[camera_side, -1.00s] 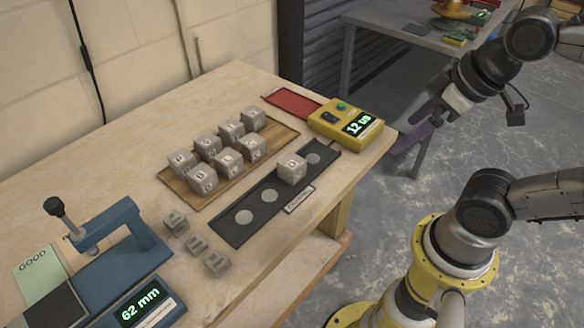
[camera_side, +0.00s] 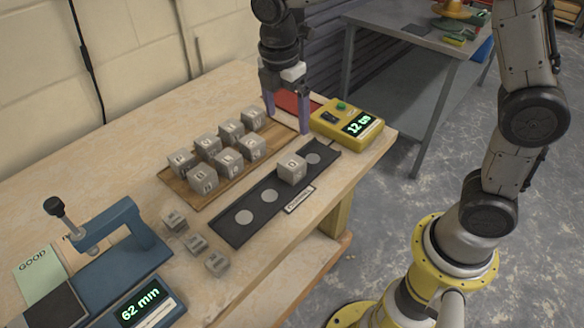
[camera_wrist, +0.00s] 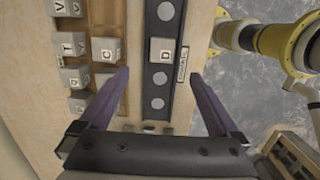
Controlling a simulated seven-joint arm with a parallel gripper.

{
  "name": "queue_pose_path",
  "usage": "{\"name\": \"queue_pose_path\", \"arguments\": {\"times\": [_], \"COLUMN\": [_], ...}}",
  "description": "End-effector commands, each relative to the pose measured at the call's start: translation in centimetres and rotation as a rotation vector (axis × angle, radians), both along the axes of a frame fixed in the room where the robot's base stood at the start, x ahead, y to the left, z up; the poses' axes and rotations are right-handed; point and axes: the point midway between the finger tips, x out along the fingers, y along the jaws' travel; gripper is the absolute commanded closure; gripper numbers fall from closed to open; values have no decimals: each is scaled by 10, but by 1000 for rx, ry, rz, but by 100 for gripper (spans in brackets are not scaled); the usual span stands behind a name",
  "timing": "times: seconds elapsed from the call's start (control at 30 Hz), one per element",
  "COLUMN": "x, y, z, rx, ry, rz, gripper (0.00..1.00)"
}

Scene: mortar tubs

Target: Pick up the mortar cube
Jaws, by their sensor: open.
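Several grey mortar cubes are in view, and I cannot tell which one the task means. One cube (camera_side: 292,169) sits on the black strip with pale round spots (camera_side: 255,207); in the wrist view this cube (camera_wrist: 162,50) is marked D. Several lettered cubes (camera_side: 229,161) stand in rows on the wooden board (camera_side: 275,139). Three more cubes (camera_side: 195,243) sit on the bare table in front. My gripper (camera_side: 286,117) is open and empty, pointing down above the far end of the board and strip, apart from the cubes. Its spread fingers (camera_wrist: 160,75) show in the wrist view.
A yellow meter (camera_side: 347,122) stands at the table's right corner, close to my gripper. A blue press (camera_side: 120,235), a 62 mm display (camera_side: 140,306) and a green GOOD card (camera_side: 38,270) are at front left. The table's left middle is clear.

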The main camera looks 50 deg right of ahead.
Motion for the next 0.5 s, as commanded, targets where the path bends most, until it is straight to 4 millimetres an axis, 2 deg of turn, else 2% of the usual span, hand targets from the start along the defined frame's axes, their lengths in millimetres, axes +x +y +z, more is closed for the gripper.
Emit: {"name": "queue_pose_path", "arguments": {"times": [0.17,0.5], "x": [-2,-2], "y": [4,-5], "z": [-20,-79], "rx": [-5,-5], "ry": [24,22], "rz": [11,8], "gripper": [3,3]}}
